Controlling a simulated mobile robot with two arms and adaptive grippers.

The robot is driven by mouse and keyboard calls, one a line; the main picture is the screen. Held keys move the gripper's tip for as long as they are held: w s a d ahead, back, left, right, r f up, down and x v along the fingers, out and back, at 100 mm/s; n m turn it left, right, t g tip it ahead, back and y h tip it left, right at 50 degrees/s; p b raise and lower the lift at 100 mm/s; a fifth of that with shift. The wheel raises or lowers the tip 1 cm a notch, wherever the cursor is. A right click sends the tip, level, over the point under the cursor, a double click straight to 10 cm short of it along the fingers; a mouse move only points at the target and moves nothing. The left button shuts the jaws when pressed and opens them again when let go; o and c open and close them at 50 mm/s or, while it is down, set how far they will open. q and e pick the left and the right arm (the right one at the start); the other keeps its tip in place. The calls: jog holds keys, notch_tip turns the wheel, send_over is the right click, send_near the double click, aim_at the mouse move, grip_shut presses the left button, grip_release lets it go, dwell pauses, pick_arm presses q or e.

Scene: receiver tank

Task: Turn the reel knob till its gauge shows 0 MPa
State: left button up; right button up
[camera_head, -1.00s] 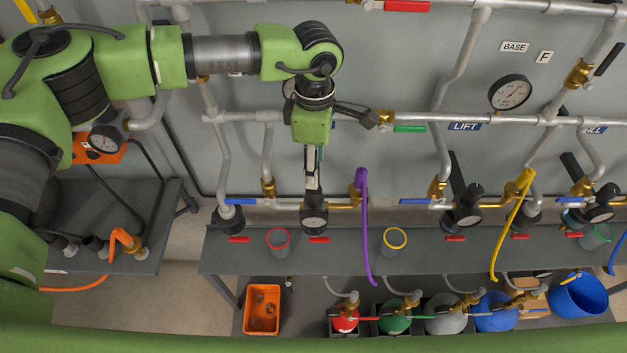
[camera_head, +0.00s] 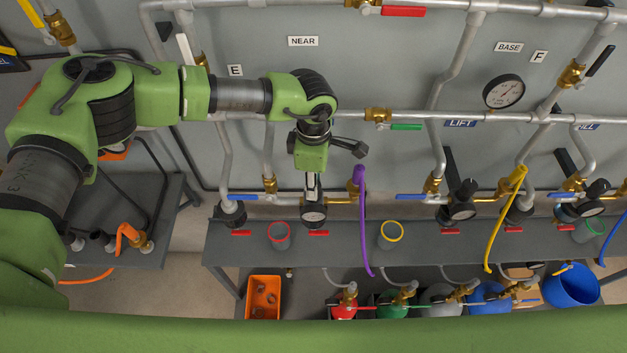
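My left gripper (camera_head: 313,188) points down from the green wrist, just above a regulator with a round gauge (camera_head: 314,216) at the wall's lower pipe run. The fingers are narrow and seen from above; whether they are spread, closed or touching a knob cannot be made out. The regulator's knob is hidden behind the gripper. The gauge's dial is too small to read. No label reading REEL is visible, so I cannot confirm which regulator is the reel one. My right gripper is not in view.
A purple hose (camera_head: 362,220) hangs just right of the gripper. A red-rimmed cup (camera_head: 279,236) and a yellow-rimmed cup (camera_head: 391,235) stand on the grey shelf (camera_head: 340,244). Another regulator (camera_head: 460,205) stands further right. An orange bin (camera_head: 263,297) sits below.

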pick_arm(q)
jog(key=shift+f+n+b, duration=0.15)
jog(key=shift+n+b, duration=0.15)
jog(key=shift+b, duration=0.4)
jog(key=n+b, duration=0.6)
jog(key=b, duration=0.2)
jog(key=shift+f, duration=0.15)
jog(key=shift+r+n+b, duration=0.25)
jog(key=shift+n+b, duration=1.05)
jog(key=shift+b, duration=0.1)
jog(key=o, duration=1.1)
